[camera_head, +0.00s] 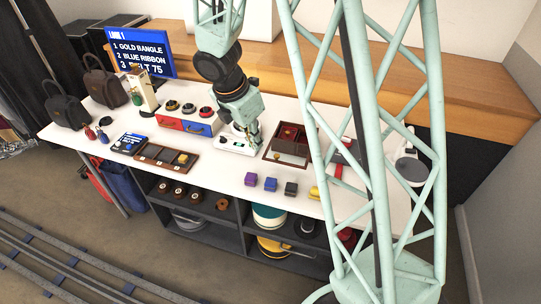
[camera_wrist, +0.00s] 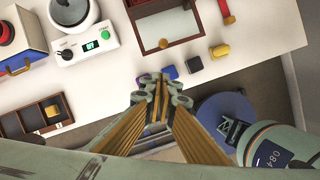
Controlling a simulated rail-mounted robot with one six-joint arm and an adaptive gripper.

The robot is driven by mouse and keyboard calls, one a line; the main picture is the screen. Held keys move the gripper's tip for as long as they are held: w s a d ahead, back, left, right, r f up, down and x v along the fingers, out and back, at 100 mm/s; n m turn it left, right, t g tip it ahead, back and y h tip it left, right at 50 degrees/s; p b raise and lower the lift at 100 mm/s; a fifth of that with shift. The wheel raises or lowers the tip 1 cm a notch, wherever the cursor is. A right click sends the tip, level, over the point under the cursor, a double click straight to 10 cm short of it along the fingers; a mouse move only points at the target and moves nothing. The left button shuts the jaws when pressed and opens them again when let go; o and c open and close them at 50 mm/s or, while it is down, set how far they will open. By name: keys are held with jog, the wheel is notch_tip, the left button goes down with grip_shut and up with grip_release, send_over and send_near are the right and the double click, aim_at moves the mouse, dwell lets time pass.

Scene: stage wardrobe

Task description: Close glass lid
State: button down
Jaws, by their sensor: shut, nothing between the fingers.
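A dark wooden box (camera_head: 270,154) with a red inside sits on the white table, right of my gripper in the head view. A greyish pane (camera_head: 291,148), which looks like the glass lid, covers its front part; the red compartments behind it show. In the wrist view the pane (camera_wrist: 170,28) lies within the box frame (camera_wrist: 133,32), with a brass knob (camera_wrist: 163,43) near its front edge. How far the lid stands open is unclear. My gripper (camera_head: 253,143) is shut and empty, also seen in the wrist view (camera_wrist: 160,85), apart from the box.
A white device with a display (camera_wrist: 88,46) stands left of the box. Purple (camera_wrist: 169,72), dark (camera_wrist: 194,65) and yellow (camera_wrist: 220,51) blocks lie in front of the box. A compartment tray (camera_head: 167,157) lies further left. A red-handled item (camera_wrist: 226,12) lies right of the box.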

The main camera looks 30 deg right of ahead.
jog(key=shift+f, duration=0.1)
jog(key=b, duration=0.5)
send_near(271, 154)
jog(key=shift+s+f, duration=2)
jog(key=shift+f, duration=0.25)
jog(key=shift+w, duration=0.1)
